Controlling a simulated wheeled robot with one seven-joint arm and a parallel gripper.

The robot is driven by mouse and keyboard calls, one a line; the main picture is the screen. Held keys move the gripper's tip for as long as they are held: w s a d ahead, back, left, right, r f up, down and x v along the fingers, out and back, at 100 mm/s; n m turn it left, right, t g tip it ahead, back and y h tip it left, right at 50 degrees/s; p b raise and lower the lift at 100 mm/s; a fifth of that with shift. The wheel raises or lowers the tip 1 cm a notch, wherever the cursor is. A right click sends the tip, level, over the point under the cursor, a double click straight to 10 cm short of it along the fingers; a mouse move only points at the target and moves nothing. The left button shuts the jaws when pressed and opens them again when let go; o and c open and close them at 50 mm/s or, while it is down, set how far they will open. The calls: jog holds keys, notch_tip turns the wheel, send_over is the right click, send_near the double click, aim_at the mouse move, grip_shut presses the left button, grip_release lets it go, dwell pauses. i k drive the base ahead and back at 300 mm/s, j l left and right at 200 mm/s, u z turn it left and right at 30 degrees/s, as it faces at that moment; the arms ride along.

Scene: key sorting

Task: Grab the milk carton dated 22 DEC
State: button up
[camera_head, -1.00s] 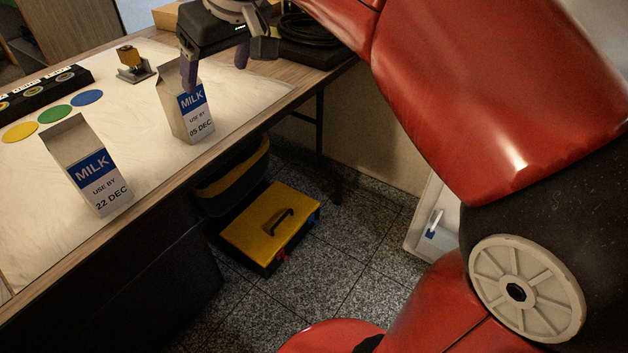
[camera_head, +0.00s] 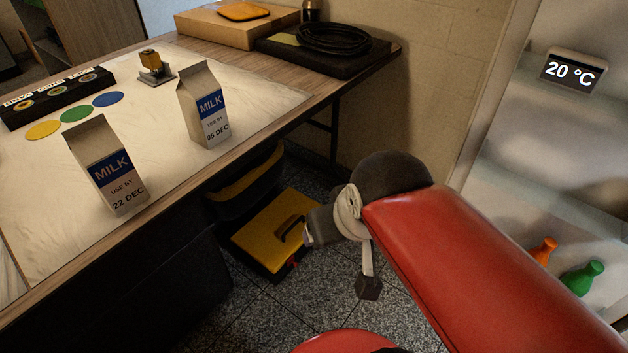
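The milk carton dated 22 DEC (camera_head: 112,168) stands upright on the white mat (camera_head: 60,220) near the table's front edge. Its blue MILK band and date face me. A second milk carton (camera_head: 206,112), dated 05 DEC, stands upright farther back and to the right. My gripper (camera_head: 345,250) is off the table, to the right of both cartons and over the floor area. It is seen small and at an angle, so its finger opening is unclear. I see no carton at it.
A black holder (camera_head: 55,98), coloured discs (camera_head: 76,114) and a small metal stand with a yellow block (camera_head: 154,68) are behind the cartons. A cardboard box (camera_head: 215,28) and a coiled cable (camera_head: 345,38) are at the back. A yellow toolbox (camera_head: 275,232) sits on the floor. Bottles (camera_head: 582,278) stand at right.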

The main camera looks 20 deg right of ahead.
aim_at(103, 158)
jog(key=j+u, duration=0.15)
jog(key=u, duration=1)
